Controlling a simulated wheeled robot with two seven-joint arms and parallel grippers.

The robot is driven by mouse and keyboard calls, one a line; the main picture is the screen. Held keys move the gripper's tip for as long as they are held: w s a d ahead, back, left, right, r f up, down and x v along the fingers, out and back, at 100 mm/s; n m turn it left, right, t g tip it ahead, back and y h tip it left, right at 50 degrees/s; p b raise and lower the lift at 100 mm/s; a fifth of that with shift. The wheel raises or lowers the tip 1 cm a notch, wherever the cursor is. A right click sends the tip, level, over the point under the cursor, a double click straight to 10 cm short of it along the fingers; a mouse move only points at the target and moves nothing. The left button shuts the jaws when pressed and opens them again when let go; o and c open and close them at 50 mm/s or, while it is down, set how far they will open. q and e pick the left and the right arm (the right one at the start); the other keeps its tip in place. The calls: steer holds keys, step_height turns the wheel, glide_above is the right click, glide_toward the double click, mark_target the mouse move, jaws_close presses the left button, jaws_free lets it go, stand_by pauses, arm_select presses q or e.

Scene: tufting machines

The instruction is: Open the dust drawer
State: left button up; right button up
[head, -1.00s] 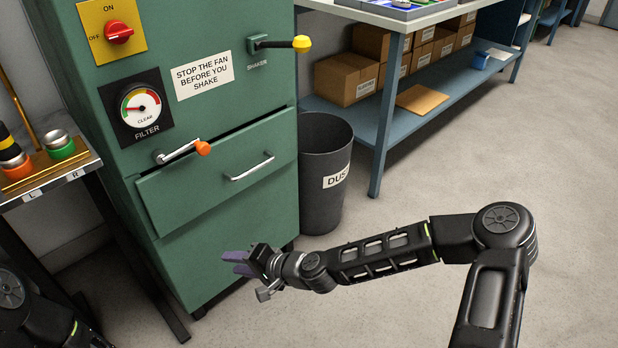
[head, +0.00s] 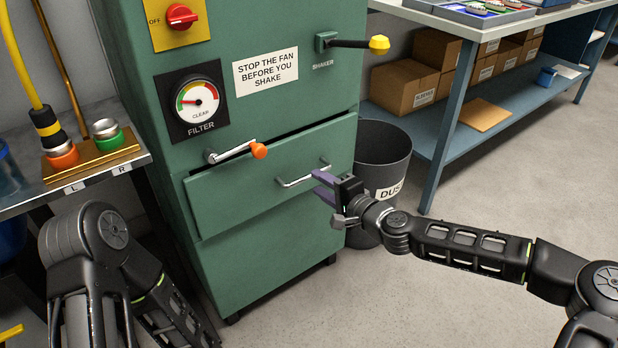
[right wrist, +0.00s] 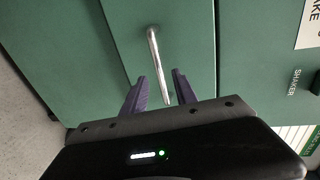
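The dust drawer (head: 250,195) is a green front panel low on the green cabinet, with a dark gap along its top edge. Its silver bar handle (head: 303,177) is also in the right wrist view (right wrist: 156,62). My right gripper (head: 322,186) is in front of the right end of the handle. Its purple fingers are apart, and in the right wrist view (right wrist: 157,90) the handle's near end lies between them, with no clear contact. A silver lever with an orange knob (head: 258,151) crosses the drawer's top edge. My left arm is at lower left; its gripper is out of view.
A dark dust bin (head: 383,152) stands close to the cabinet's right side, behind my right gripper. A blue bench (head: 455,130) with cardboard boxes is farther right. A metal side table (head: 95,178) stands at left. The floor in front is clear.

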mark_target(308, 177)
steer(key=b+x, duration=0.1)
steer(key=x, duration=0.4)
steer(key=shift+w+a+f, duration=0.15)
steer(key=shift+w+a, duration=0.05)
steer(key=shift+w, duration=0.05)
steer(key=shift+c, duration=0.5)
jaws_close()
stand_by(0.7)
